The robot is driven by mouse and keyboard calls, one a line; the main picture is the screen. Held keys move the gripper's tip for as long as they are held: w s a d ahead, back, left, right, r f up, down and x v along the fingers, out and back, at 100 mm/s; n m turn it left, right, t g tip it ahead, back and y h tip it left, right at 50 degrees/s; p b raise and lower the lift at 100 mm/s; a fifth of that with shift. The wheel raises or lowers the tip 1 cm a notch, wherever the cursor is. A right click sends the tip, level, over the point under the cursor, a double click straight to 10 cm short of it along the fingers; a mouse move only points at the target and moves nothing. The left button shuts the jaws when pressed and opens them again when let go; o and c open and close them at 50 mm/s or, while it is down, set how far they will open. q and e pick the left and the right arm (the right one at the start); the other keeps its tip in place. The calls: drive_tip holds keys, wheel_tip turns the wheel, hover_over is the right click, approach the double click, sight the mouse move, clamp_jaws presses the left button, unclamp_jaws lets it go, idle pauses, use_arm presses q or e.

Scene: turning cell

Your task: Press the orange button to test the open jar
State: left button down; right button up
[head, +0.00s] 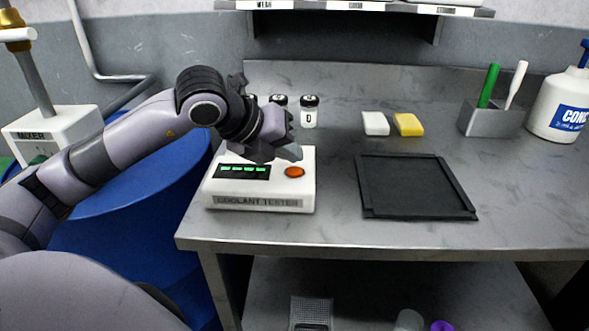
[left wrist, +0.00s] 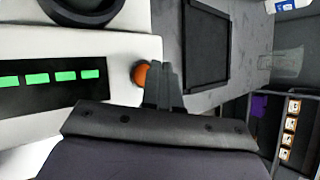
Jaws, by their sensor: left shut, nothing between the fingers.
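The white coolant tester (head: 260,188) stands at the left front of the bench. Its orange button (head: 295,172) is on the right of its top, and its display shows several green bars. My left gripper (head: 296,153) is shut and empty, just above and behind the button in the head view. In the left wrist view the shut fingertips (left wrist: 160,82) overlap the right edge of the orange button (left wrist: 140,74); I cannot tell if they touch it. A dark round thing at the tester's top (left wrist: 82,8) is cut off by the frame; the open jar is not clearly identifiable. My right gripper is out of view.
Several small black-lidded jars (head: 309,112) stand behind the tester, partly hidden by my left arm. A black tray (head: 416,187) lies right of the tester. White and yellow blocks (head: 408,124), a brush holder (head: 490,119) and a large white bottle (head: 560,105) stand farther back. A blue drum (head: 130,205) is at left.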

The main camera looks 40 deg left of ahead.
sight(290, 172)
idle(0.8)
use_arm(q)
drive_tip(key=shift+f+b, duration=0.45)
drive_tip(key=shift+b, duration=0.2)
drive_tip(key=shift+f+b, duration=0.45)
drive_tip(key=shift+b, duration=0.05)
idle(0.4)
drive_tip(key=shift+r, duration=0.1)
drive_tip(key=shift+r+p, duration=0.5)
drive_tip(key=shift+r, duration=0.25)
wheel_tip(290, 172, up, 5)
drive_tip(key=p, duration=0.3)
drive_tip(key=shift+p, duration=0.35)
idle(0.7)
